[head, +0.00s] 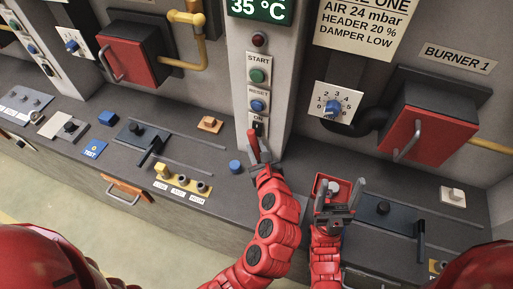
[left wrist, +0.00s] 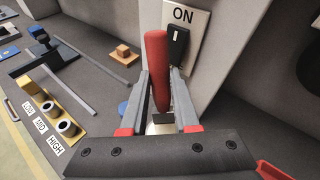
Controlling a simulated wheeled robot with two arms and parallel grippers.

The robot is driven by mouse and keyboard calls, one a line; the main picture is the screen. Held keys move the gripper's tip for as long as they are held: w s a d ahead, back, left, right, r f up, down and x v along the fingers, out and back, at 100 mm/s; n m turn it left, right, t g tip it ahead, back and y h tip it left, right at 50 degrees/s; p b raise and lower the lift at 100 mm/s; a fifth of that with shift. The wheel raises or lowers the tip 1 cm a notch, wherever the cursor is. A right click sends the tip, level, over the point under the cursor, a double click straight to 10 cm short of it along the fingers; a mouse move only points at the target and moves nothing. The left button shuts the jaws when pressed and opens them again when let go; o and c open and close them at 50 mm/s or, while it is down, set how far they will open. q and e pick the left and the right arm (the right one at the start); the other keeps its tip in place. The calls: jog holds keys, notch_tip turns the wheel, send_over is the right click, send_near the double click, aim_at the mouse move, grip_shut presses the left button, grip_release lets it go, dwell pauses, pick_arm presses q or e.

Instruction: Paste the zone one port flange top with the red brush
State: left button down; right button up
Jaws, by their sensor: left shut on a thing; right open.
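My left gripper (head: 262,165) is shut on the red brush (left wrist: 156,62), beside the column's foot. In the left wrist view the red handle stands up between the fingers of my left gripper (left wrist: 164,108); a dark band and a pale part show below it. The bristles cannot be made out. My right gripper (head: 336,192) is open over the console, right of the left one. A small pale thing shows between its fingers; I cannot tell what it is. I cannot identify the zone one port flange. A sign (head: 364,22) ending in "ONE" hangs at upper right.
The ON switch (head: 257,128) on the column is close behind the brush; it also shows in the left wrist view (left wrist: 178,45). A red burner door (head: 432,135) is at right, another red door (head: 127,62) at left. A blue button (head: 235,167) stands left of my left gripper.

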aim_at(256, 156)
pick_arm(q)
jog(key=shift+f+p, duration=0.25)
jog(key=shift+p, duration=0.2)
dwell(1.5)
notch_tip(256, 156, up, 7)
jog(key=p, duration=0.9)
jog(key=shift+r, duration=0.2)
jog(key=shift+f, duration=0.1)
dwell(0.5)
